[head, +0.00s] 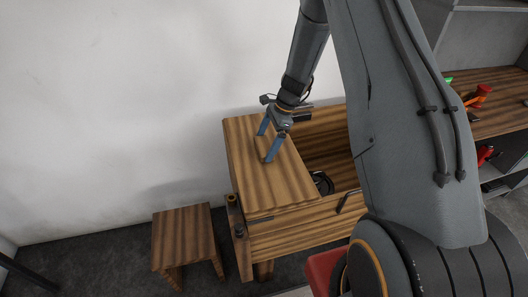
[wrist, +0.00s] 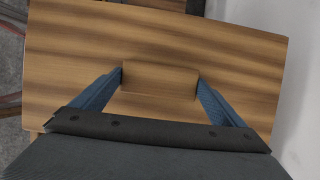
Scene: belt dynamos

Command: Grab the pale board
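The pale board (wrist: 160,79) is a small, flat wooden piece over the striped wooden top of the workbench. In the wrist view it spans the space between the two blue fingertips of my gripper (wrist: 160,77), with no clear gap at either end. My gripper looks shut on it by its two ends. In the head view my gripper (head: 268,144) points down over the left part of the bench top, and the pale board (head: 265,146) shows faintly between the fingers. I cannot tell whether the board still touches the bench top.
The wooden workbench (head: 240,150) has an open well on its right with a dark round object (head: 322,183) in it. A wooden stool (head: 183,235) stands to the left on the floor. A white wall is behind. A shelf (head: 500,105) with red and orange items stands at right.

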